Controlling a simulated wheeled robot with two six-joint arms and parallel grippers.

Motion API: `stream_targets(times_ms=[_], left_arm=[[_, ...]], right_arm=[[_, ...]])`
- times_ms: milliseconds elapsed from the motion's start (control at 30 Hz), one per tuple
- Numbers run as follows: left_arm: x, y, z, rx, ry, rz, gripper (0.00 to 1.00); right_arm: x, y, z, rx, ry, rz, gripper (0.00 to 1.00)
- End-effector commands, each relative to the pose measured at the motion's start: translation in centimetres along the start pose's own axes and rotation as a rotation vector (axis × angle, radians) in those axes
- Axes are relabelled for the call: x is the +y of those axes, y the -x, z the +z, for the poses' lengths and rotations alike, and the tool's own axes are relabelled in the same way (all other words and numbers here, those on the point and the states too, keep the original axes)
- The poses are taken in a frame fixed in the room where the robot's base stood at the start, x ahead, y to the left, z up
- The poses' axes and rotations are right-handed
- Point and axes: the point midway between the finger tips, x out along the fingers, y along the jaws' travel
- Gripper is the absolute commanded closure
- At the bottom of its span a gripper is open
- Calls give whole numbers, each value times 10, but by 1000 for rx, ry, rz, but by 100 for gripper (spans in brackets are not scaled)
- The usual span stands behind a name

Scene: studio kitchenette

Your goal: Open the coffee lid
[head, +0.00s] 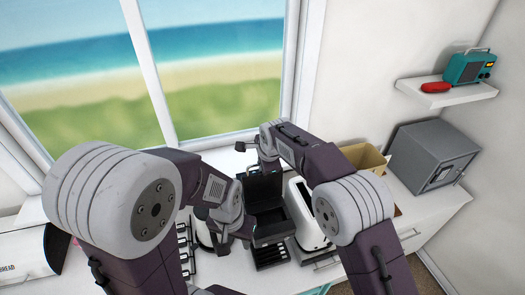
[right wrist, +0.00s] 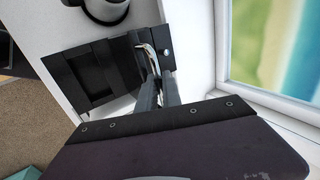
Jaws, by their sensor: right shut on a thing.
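The black coffee machine (head: 272,232) stands on the counter below the window. A dark panel, which looks like its lid (head: 265,188), stands raised at the back of it. In the right wrist view, a black surface (right wrist: 85,80) with a bent metal handle (right wrist: 147,52) shows ahead of me. My right gripper (right wrist: 158,90) is shut on this handle; its fingers partly hide the grip. My left gripper (head: 222,246) hangs beside the machine's left side, apart from the lid; its finger spacing is unclear.
A white rounded appliance (head: 304,216) stands close on the machine's right. A cardboard box (head: 364,158) and a grey safe (head: 432,156) are farther right. A black rack (head: 185,248) is at the left. The window frame (right wrist: 204,45) is close to my right gripper.

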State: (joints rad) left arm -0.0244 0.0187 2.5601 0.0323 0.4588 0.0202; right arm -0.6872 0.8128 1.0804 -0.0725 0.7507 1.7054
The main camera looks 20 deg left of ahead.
Motion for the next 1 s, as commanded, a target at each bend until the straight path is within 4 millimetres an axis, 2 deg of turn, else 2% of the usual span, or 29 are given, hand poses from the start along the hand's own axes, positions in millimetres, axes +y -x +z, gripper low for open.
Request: stream_targets(times_ms=[33, 200, 633, 700, 733, 1000], left_arm=[[0, 11, -1, 0, 0, 0, 64], [0, 19, -2, 0, 0, 0, 64], [0, 20, -2, 0, 0, 0, 64], [0, 20, -2, 0, 0, 0, 64], [0, 20, -2, 0, 0, 0, 64], [0, 19, -2, 0, 0, 0, 64]], right_arm=[[-2, 3, 3, -4, 2, 17, 100], [-1, -2, 3, -5, 2, 43, 100], [-1, -4, 4, -6, 2, 47, 100], [-1, -4, 4, -6, 2, 47, 77], [-1, -4, 4, -6, 2, 48, 69], [1, -5, 4, -6, 1, 52, 69]])
